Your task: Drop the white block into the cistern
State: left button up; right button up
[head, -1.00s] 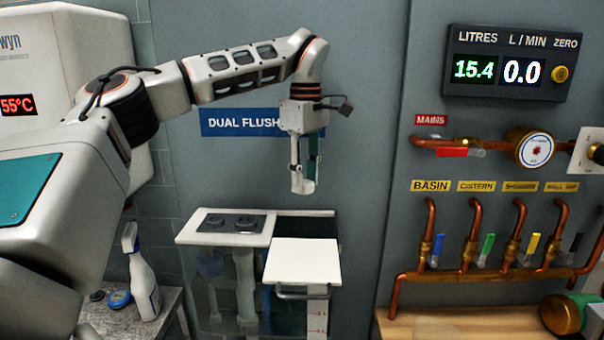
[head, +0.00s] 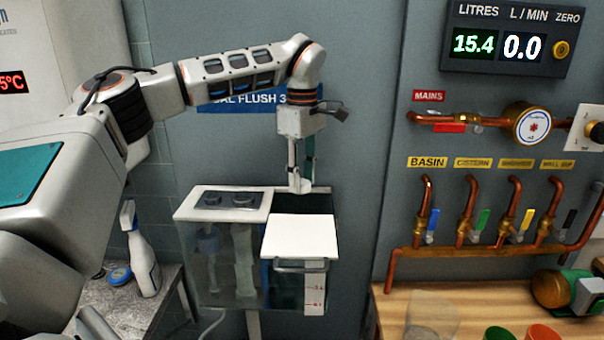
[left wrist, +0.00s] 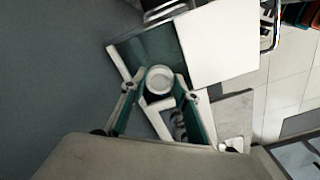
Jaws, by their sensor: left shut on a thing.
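My left gripper (head: 302,188) points straight down, shut on the white block (left wrist: 160,79). In the left wrist view the block shows as a round white end between the two fingertips. In the head view the fingers mostly hide it. The cistern (head: 217,270) is a clear-walled tank with a white flush-button lid (head: 212,204) on its left and a white panel (head: 298,237) at front right. The gripper is at the dark open gap (head: 322,201) behind that panel, with its tips about at rim height. Whether the block is inside the rim I cannot tell.
A wire handle (head: 300,268) and a marked scale strip (head: 315,290) sit at the cistern's front. A spray bottle (head: 142,258) stands at left. Copper pipes (head: 440,253) with coloured valves are at right above a wooden bench (head: 470,300) with cups.

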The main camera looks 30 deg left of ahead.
jog(key=shift+d, duration=0.15)
pick_arm(q)
jog(key=o, duration=1.2)
jog(key=shift+c, duration=0.2)
pick_arm(e)
jog(key=shift+w+d, duration=0.1)
jog(key=shift+d, duration=0.1)
pick_arm(q)
jog(key=shift+r, duration=0.15)
notch_tip(320, 180, up, 12)
pick_arm(e)
jog(key=shift+a, duration=0.15)
pick_arm(q)
jog(key=shift+f, duration=0.25)
pick_arm(e)
jog(key=shift+r, duration=0.1)
